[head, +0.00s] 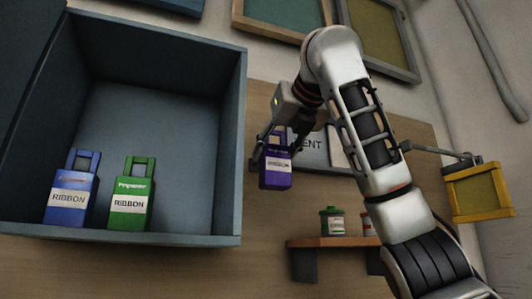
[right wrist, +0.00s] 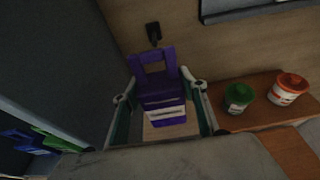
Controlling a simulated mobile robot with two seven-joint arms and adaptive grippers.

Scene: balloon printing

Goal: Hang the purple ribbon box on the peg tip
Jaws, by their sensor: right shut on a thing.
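The purple ribbon box (head: 276,174) has a white label and hangs upright in my right gripper (head: 273,150), to the right of the blue cabinet. In the right wrist view the box (right wrist: 162,94) sits between the two fingers of my right gripper (right wrist: 159,85), which are shut on it. Its open loop handle points toward a dark peg (right wrist: 153,33) on the wooden wall. The peg tip shows just past the loop; the box looks apart from it, though depth is hard to judge. I cannot make out this peg in the head view. My left gripper is not in view.
A blue open cabinet (head: 243,150) holds a blue ribbon box (head: 70,196) and a green ribbon box (head: 131,199). A wooden shelf (head: 330,243) carries small pots, one green (head: 332,221). A yellow-framed box (head: 478,192) hangs at the right from a bracket.

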